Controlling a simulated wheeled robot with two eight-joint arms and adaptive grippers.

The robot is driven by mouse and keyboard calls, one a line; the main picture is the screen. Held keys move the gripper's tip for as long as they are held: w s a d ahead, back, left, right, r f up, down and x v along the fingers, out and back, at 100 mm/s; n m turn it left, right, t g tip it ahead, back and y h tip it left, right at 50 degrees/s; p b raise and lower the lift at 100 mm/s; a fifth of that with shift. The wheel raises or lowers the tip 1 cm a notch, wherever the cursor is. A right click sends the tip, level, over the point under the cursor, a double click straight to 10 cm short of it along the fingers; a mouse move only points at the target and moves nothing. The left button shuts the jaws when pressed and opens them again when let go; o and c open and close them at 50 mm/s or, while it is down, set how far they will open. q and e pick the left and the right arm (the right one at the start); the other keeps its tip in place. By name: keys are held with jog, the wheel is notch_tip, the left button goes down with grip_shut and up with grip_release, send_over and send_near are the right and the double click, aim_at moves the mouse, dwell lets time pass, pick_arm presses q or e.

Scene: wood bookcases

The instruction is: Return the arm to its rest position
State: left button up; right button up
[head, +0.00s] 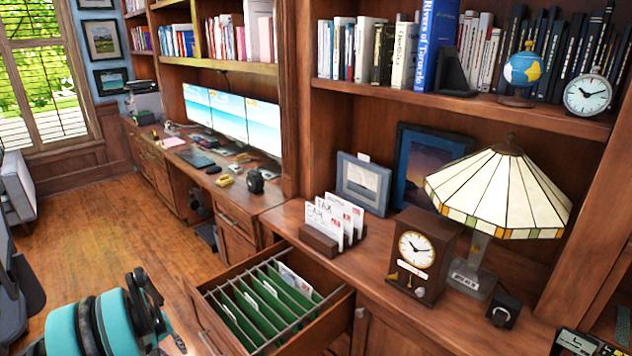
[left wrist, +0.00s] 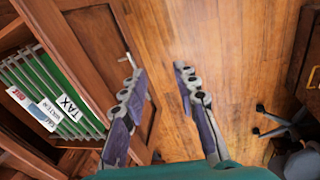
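My left arm, teal and dark grey, shows at the bottom left of the head view, beside the open file drawer (head: 335,305). In the left wrist view my left gripper (left wrist: 160,74) has its two fingers spread apart with only bare wood floor between them. It is empty. The drawer is to the left of the fingers in that view, with green hanging folders (left wrist: 50,90) and white labels reading TAX and WATER. My right gripper is in neither view.
The drawer sticks out from the wood cabinet. On the counter above stand a letter holder (head: 320,240) with envelopes, a wooden clock (head: 415,255) and a stained-glass lamp (head: 500,190). A wheeled chair base (left wrist: 285,118) is at the wrist view's right. The floor (head: 110,215) has free room.

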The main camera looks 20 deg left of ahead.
pick_arm(q)
jog(key=w+d+r+m+t+y, duration=0.1)
jog(key=w+d+r+m, duration=0.25)
jog(key=d+r, duration=0.55)
jog(key=w+d+r+m, duration=0.2)
jog(key=w+d+r, duration=0.25)
jog(key=d, duration=0.75)
jog(key=s+d+r+m+t, duration=0.2)
jog(key=s+d+m, duration=0.1)
jog(key=d, duration=0.8)
jog(key=s+d+r+m+t, duration=0.2)
jog(key=s+d, duration=0.4)
jog(key=d, duration=0.6)
jog(key=shift+d+r+m+h, duration=0.25)
jog(key=shift+r+m, duration=0.2)
jog(key=shift+m, duration=0.5)
